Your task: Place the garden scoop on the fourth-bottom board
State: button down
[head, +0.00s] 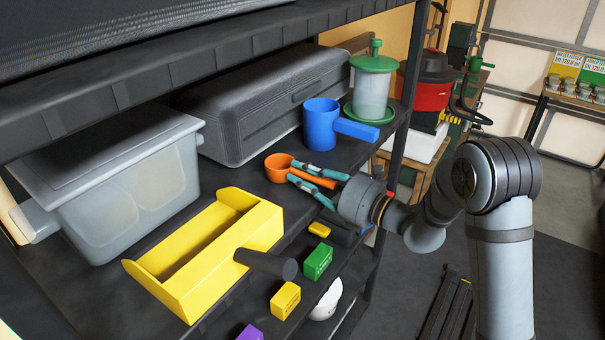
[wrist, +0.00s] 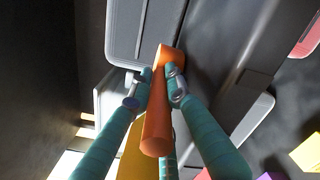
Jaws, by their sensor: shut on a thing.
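An orange scoop (head: 279,167) with a round cup and an orange handle is in my gripper; I take it as the garden scoop. My gripper (head: 303,175) has teal fingers and is shut on the handle. In the wrist view, the scoop (wrist: 156,122) lies between the fingertips (wrist: 160,75). The scoop is over the dark shelf board (head: 223,176), between the yellow scoop and the blue scoop. I cannot tell whether it touches the board. Part of the handle is hidden by the fingers in the head view.
A yellow scoop (head: 206,250) with a dark handle lies at the front left. A blue scoop (head: 321,124) and a green-lidded feeder (head: 371,88) stand to the right. A grey bin (head: 125,175) and a black case (head: 262,105) fill the back. Small boxes (head: 318,262) sit lower down.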

aim_at(339, 190)
jog(key=shift+f, duration=0.25)
jog(key=c, duration=1.7)
grip_release()
jog(key=shift+o, duration=0.3)
jog(key=shift+r, duration=0.2)
jog(key=b+v, duration=0.4)
jog(key=v, duration=0.8)
jog(key=shift+w+d+b, duration=0.1)
jog(key=shift+b, duration=0.25)
